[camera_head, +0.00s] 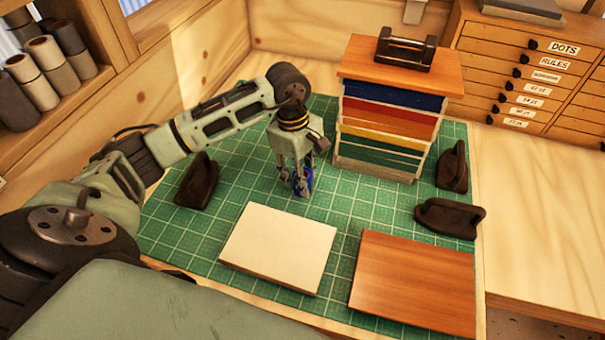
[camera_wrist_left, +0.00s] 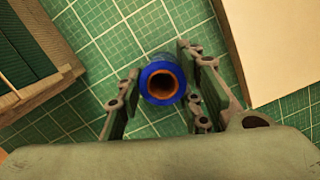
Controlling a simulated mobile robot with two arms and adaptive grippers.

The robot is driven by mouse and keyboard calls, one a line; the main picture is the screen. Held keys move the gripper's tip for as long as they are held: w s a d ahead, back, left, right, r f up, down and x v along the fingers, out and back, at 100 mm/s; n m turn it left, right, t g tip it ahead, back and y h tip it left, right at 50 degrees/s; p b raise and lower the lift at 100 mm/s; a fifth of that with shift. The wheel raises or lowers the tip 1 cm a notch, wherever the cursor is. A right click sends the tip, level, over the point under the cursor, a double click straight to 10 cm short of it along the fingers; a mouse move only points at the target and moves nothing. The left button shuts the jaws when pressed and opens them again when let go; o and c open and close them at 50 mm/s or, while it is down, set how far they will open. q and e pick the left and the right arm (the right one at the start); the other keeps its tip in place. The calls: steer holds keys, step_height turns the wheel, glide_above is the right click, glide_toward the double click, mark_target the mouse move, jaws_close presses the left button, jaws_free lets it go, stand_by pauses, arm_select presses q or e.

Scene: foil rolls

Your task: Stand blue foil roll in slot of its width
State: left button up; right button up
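The blue foil roll (camera_head: 309,180) is upright at the green mat, between the fingers of my left gripper (camera_head: 299,184). In the left wrist view, I look down on the blue roll (camera_wrist_left: 150,77) and its brown hollow core. The fingers of the left gripper (camera_wrist_left: 162,84) press close on both sides of it. Whether its base touches the mat is unclear. A wooden-topped rack (camera_head: 400,68) with stacked coloured layers stands right of the gripper; its side also shows in the left wrist view (camera_wrist_left: 42,95). No slot openings are clear in the head view. My right gripper is out of view.
A cream board (camera_head: 278,248) and a brown wooden board (camera_head: 415,283) lie at the front of the green mat (camera_head: 190,240). Dark brown lumpy pieces sit at left (camera_head: 197,181) and right (camera_head: 450,218). A dark-handled tool (camera_head: 404,50) rests atop the rack.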

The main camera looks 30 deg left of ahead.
arm_select(q)
steer(key=shift+o, duration=1.2)
